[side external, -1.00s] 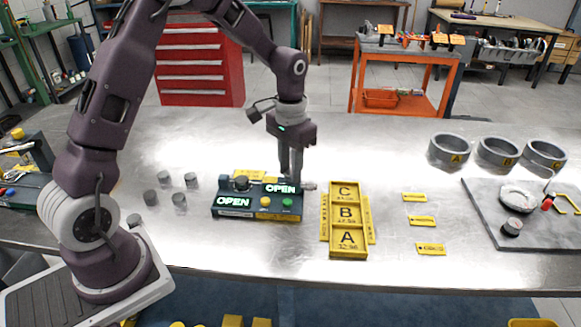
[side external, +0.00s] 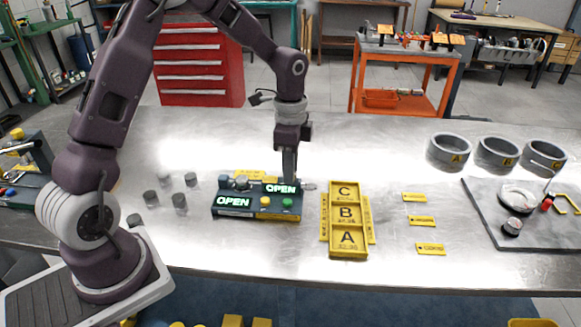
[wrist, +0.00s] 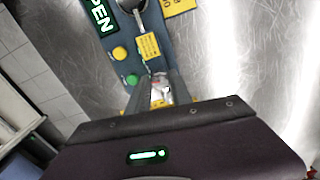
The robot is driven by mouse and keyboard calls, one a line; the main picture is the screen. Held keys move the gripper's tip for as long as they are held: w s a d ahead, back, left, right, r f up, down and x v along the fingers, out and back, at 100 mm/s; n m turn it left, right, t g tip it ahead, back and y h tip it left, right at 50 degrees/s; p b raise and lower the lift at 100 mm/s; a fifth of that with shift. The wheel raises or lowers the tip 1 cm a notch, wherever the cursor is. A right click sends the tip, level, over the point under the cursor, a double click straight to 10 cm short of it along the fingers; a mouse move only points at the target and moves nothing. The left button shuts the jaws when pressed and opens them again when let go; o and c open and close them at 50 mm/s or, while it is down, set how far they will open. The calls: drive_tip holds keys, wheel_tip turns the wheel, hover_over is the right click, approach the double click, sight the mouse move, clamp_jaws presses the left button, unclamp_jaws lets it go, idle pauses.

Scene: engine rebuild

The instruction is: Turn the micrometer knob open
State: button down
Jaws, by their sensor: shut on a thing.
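The micrometer fixture is a blue-grey box (side external: 250,214) on the steel table, with two lit green "OPEN" signs, a yellow button (side external: 265,201) and a green button (side external: 287,202). The small metal micrometer knob (side external: 309,187) sticks out at its right end. My gripper (side external: 290,181) points down at that end of the box, behind the right sign. In the wrist view my gripper (wrist: 162,84) has its fingers closed around the light metal knob (wrist: 160,97). The fingers hide part of the knob, so its turn angle cannot be read.
A yellow tray marked C, B, A (side external: 347,247) stands close to the right of the box. Several small grey cylinders (side external: 180,202) stand to its left. Three grey rings (side external: 449,150) and a dark mat (side external: 490,218) lie farther right. Small yellow tags lie between.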

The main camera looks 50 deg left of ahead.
drive_tip(key=shift+m, duration=1.6)
drive_tip(key=c, duration=1.1)
unclamp_jaws()
drive_tip(key=shift+c, duration=0.2)
drive_tip(key=shift+r, duration=0.1)
